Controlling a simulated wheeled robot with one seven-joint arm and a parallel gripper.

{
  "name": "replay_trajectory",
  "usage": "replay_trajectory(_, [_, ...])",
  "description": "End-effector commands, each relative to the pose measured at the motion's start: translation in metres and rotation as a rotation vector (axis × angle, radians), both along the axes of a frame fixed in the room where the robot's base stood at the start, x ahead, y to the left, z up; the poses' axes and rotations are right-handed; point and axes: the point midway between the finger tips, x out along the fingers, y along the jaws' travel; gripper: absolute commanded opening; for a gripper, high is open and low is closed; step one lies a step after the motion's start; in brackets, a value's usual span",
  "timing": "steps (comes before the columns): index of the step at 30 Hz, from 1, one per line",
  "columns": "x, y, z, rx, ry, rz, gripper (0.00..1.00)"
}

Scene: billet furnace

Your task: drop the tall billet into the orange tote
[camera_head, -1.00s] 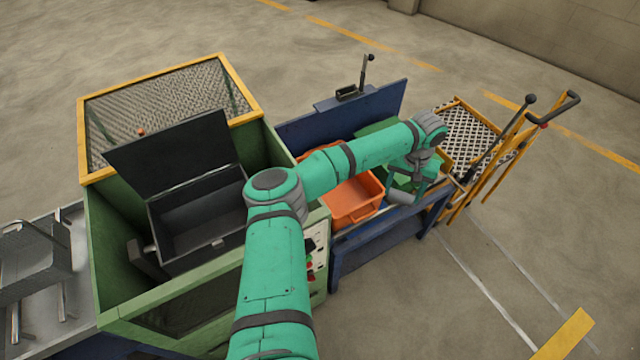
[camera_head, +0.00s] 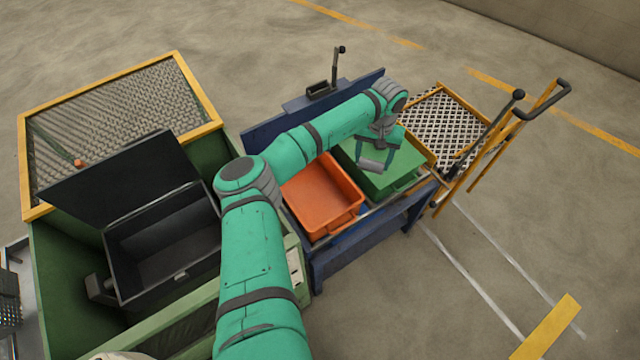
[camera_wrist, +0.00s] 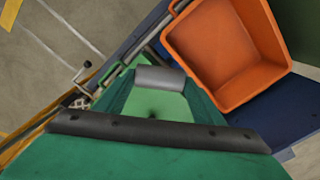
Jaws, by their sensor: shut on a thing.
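The billet (camera_head: 371,165) is a short-looking grey cylinder in the head view, lying across my gripper (camera_head: 374,158). My gripper is shut on it and holds it over the green tote (camera_head: 408,163). In the wrist view the billet (camera_wrist: 160,78) sits level between the green fingers. The orange tote (camera_head: 325,200) stands just left of the green tote on the blue bench. In the wrist view the orange tote (camera_wrist: 228,52) is at the upper right, apart from the billet, and its visible inside looks empty. My arm hides part of its back rim in the head view.
The blue bench (camera_head: 330,262) has a raised back panel with a lever (camera_head: 336,68). A green machine with an open black box (camera_head: 165,235) stands at left. A yellow-framed mesh rack (camera_head: 440,115) and a hand truck (camera_head: 530,110) stand at right.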

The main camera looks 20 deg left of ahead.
Motion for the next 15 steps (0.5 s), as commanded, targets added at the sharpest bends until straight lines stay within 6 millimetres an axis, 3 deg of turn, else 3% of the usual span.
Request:
replay_trajectory(1, [-0.003,0.018,-0.005,-0.004,0.0,0.013,0.13])
replay_trajectory(9, [-0.023,0.111,-0.029,-0.003,-0.002,0.051,0.13])
replay_trajectory(15, [-0.038,0.153,-0.04,0.001,0.002,0.073,0.13])
